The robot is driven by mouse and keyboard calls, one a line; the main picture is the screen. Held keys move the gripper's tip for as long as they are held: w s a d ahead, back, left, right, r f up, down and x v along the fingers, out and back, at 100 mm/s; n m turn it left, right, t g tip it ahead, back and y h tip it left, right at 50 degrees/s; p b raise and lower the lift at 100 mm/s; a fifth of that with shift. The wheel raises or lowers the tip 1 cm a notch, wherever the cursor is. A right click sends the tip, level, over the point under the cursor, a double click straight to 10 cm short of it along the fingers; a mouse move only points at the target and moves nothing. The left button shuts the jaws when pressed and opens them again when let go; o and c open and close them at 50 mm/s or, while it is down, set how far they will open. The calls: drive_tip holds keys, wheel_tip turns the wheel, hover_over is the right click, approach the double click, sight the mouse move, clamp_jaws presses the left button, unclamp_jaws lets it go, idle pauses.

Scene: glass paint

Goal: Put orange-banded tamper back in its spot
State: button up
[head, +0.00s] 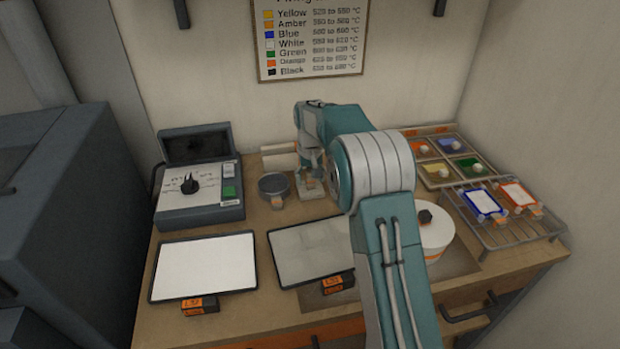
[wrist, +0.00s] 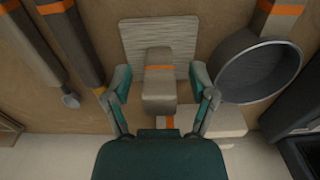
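The orange-banded tamper is a grey-brown block with an orange stripe (wrist: 159,92), centred in the wrist view. It appears to stand on or over a pale, finely lined square pad (wrist: 158,33). My gripper (wrist: 160,84) is open, one finger on each side of the tamper, with a visible gap on both sides. In the head view my gripper (head: 309,166) points down over the pad (head: 313,193), at the back of the worktop. The tamper is small and partly hidden there. I cannot tell whether its base rests flat.
A round dark sieve (wrist: 258,70) lies close beside the pad, and in the head view (head: 273,185). Long orange-banded tools (wrist: 72,40) lie on the other side. Pale blocks (head: 279,150) stand behind.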

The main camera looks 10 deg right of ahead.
wheel_tip(320, 180, up, 11)
drive_tip(key=shift+r, duration=0.1)
drive_tip(key=shift+s+r, duration=0.1)
drive_tip(key=shift+r, duration=0.45)
drive_tip(key=s+r+t, duration=0.2)
drive_tip(key=s+r, duration=0.3)
drive_tip(key=s, duration=0.5)
drive_tip(key=s+r+t, duration=0.1)
drive_tip(key=s+r, duration=0.4)
drive_tip(key=s, duration=0.5)
drive_tip(key=s+f+t, duration=0.1)
drive_tip(key=s+f, duration=0.2)
drive_tip(key=s, duration=0.6)
drive_tip(key=s+f+t, duration=0.1)
drive_tip(key=s+f, duration=0.2)
drive_tip(key=s, duration=0.7)
drive_tip(key=shift+f+t, duration=0.3)
drive_tip(key=shift+f, duration=0.05)
drive_tip(key=shift+c, duration=1.2)
drive_tip(key=shift+a, duration=0.1)
